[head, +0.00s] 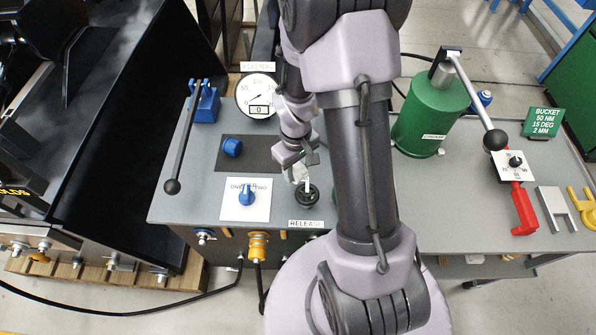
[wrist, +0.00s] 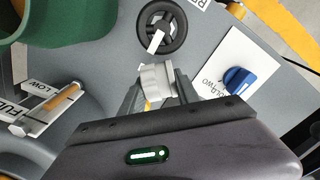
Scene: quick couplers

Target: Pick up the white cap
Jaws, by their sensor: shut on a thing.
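The white cap (wrist: 155,80) is between the two fingers of my gripper (wrist: 158,90) in the wrist view, and the fingers are shut on it. In the head view my gripper (head: 299,171) is over the grey bench panel, with a small pale part of the cap (head: 301,175) showing at its tip. A black handwheel (wrist: 163,27) lies just beyond the cap in the wrist view; in the head view the wheel (head: 307,195) is just below the gripper tip. I cannot tell the gap between cap and panel.
A blue selector knob (head: 247,198) on a white plate is left of the wheel. A dial gauge (head: 257,95) and a black-knobbed lever (head: 180,150) stand behind and left. A green cylinder (head: 430,115) with a long lever stands right, near a red tool (head: 523,208).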

